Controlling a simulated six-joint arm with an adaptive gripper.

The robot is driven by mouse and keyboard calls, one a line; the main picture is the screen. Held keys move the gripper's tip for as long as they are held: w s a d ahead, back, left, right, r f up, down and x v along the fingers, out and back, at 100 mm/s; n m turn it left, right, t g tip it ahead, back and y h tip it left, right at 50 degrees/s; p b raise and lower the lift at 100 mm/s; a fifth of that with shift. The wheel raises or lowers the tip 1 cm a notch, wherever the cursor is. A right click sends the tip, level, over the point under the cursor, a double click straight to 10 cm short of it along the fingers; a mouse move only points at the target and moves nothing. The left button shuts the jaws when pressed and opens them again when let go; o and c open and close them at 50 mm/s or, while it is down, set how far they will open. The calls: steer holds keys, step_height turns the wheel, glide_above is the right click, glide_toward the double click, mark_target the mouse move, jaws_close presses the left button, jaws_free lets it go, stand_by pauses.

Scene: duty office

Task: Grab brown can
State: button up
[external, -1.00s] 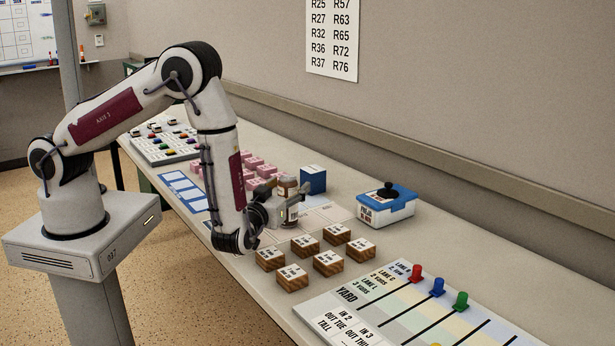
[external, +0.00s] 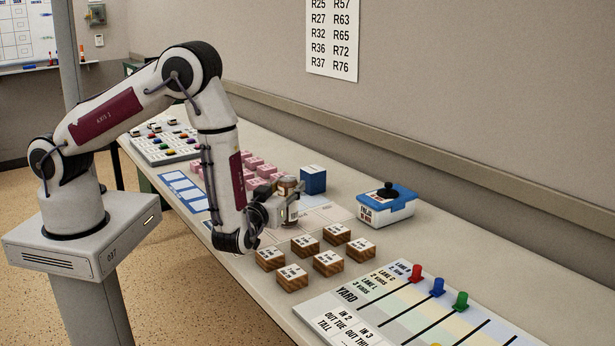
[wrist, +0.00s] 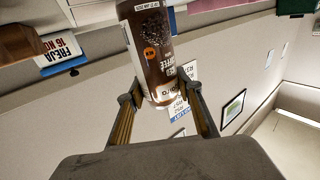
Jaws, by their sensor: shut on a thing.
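The brown can (wrist: 152,50) has a dark brown label with white lettering. In the wrist view it sits between the two fingers of my gripper (wrist: 158,100), which touch it on both sides near one end. In the external view the can (external: 287,187) shows as a small brown and white cylinder at my gripper (external: 284,212), partly hidden by the fingers. My gripper is shut on the can. I cannot tell whether the can's base touches the table.
A blue box (external: 313,180) stands just behind the can. Pink blocks (external: 256,163) lie to the left. Several wooden blocks (external: 292,277) with white tops stand in front. A blue and white box (external: 386,207) and a yard board (external: 400,310) are to the right.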

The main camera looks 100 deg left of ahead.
steer(key=shift+r, duration=0.15)
steer(key=shift+r, duration=4.85)
